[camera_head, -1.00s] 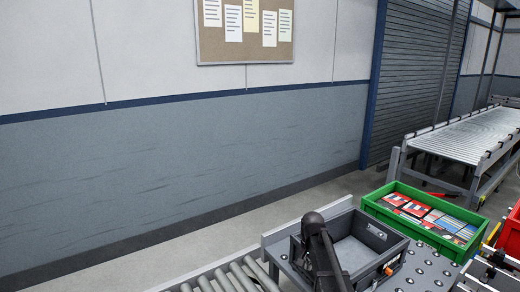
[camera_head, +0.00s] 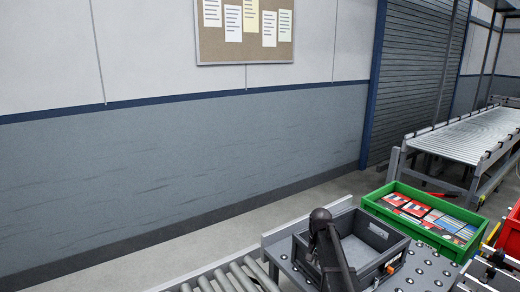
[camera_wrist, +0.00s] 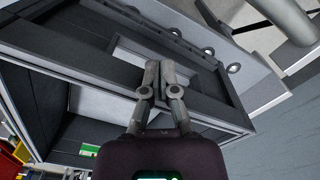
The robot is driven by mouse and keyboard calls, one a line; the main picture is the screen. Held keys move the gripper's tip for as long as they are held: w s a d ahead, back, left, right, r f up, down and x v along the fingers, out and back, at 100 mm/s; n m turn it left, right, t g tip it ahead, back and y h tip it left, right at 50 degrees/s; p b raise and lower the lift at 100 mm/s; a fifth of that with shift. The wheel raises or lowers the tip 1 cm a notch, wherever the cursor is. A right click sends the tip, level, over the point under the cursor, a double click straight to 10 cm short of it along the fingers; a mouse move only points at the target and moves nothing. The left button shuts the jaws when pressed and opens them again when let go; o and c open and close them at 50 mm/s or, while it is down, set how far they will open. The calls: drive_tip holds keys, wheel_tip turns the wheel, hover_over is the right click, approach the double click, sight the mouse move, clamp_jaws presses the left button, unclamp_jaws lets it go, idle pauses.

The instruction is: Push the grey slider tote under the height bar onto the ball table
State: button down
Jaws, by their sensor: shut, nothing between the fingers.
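The grey slider tote (camera_head: 384,238) sits upright on the ball table (camera_head: 425,272), near its left side where the rollers end. It is open-topped and looks empty, with an orange piece on its near right corner. My dark arm crosses in front of its left part in the head view and hides my fingers there. In the wrist view my gripper (camera_wrist: 161,66) is shut and empty, its fingertips at the tote's wall (camera_wrist: 202,104); whether they touch cannot be told. I cannot make out the height bar in either view.
A green crate (camera_head: 407,226) with colourful flat items stands just beyond the tote. A red bin (camera_head: 511,232) is at the right edge. A roller conveyor (camera_head: 228,279) leads in from the left, with a low rail behind it. Bare ball-table surface lies to the tote's near right.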

drive_tip(key=w+d, duration=0.3)
drive_tip(key=d, duration=0.2)
drive_tip(key=shift+w, duration=0.25)
idle(0.4)
drive_tip(key=shift+s, duration=0.1)
drive_tip(key=shift+s+a, duration=0.45)
drive_tip(key=shift+a, duration=0.25)
drive_tip(key=shift+s+a, duration=0.45)
drive_tip(key=shift+a, duration=0.2)
wheel_tip(320, 180, up, 8)
drive_tip(key=p, duration=0.8)
drive_tip(key=shift+s, duration=0.1)
drive_tip(key=s+a+n, duration=0.2)
drive_tip(key=s, duration=0.9)
drive_tip(key=s+a+n, duration=0.3)
drive_tip(key=s, duration=0.9)
drive_tip(key=shift+s+a, duration=0.25)
drive_tip(key=shift+a, duration=0.1)
